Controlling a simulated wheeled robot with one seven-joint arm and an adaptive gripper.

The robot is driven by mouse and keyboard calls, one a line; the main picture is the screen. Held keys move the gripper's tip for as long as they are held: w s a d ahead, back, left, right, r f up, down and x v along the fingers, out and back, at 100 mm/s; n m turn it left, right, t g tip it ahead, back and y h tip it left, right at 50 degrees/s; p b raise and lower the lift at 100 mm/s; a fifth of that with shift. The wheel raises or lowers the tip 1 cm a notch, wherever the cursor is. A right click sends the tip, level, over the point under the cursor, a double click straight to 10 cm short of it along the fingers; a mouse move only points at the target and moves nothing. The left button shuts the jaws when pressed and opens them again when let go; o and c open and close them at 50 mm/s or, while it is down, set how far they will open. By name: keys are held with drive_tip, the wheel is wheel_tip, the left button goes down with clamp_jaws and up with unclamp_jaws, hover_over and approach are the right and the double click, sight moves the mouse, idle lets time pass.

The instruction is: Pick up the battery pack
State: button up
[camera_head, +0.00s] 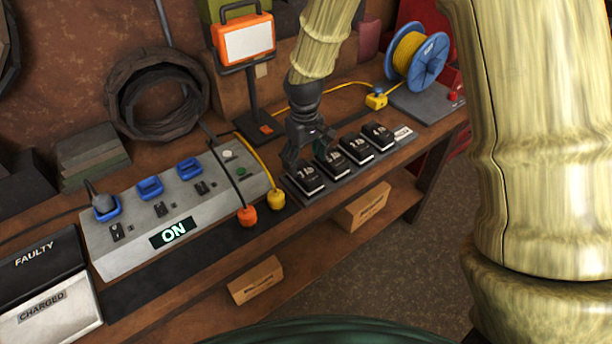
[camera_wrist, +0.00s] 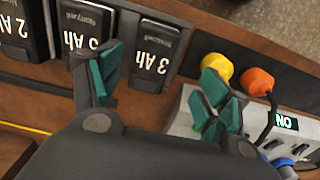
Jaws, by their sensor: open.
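Several black battery packs with white lettering stand in a row on a dark rack (camera_head: 294,190) at the bench's front edge. In the wrist view a pack marked 3 Ah (camera_wrist: 155,52) lies between and just beyond my gripper's teal fingertips. A 5 Ah pack (camera_wrist: 84,25) stands beside it, partly behind the left finger, and a third pack (camera_wrist: 16,30) is cut off at the left edge. My gripper (camera_wrist: 158,95) is open and empty. In the head view it (camera_head: 306,150) is over the row's left end, near the leftmost pack (camera_head: 305,180).
A grey power box (camera_head: 140,250) reading ON, with blue sockets, is left of the rack. Orange (camera_head: 247,215) and yellow (camera_head: 276,198) plugs stand close by. Bins marked FAULTY (camera_head: 40,262) and CHARGED (camera_head: 45,310) are at far left. A work lamp (camera_head: 243,40) stands behind.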

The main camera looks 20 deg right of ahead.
sight(305, 171)
drive_tip(key=shift+a+f, duration=0.1)
drive_tip(key=shift+f, duration=0.25)
drive_tip(key=shift+w+f, duration=0.85)
drive_tip(key=shift+f, duration=0.2)
drive_tip(key=shift+s+d+f+p, duration=0.25)
drive_tip(key=shift+s+p, duration=0.15)
drive_tip(key=shift+p, duration=0.2)
drive_tip(key=f, duration=0.1)
drive_tip(key=f+p, duration=0.1)
drive_tip(key=shift+w+d+f, duration=0.15)
drive_tip(key=shift+w+f, duration=0.2)
drive_tip(key=shift+w, duration=0.05)
drive_tip(key=shift+s+f+p, duration=0.2)
drive_tip(key=shift+f+p, duration=0.1)
drive_tip(key=shift+f, duration=0.4)
drive_tip(key=shift+w+f, duration=0.1)
drive_tip(key=shift+w, duration=0.05)
drive_tip(key=c, duration=1.5)
drive_tip(key=shift+o, duration=0.2)
drive_tip(key=shift+r, duration=0.2)
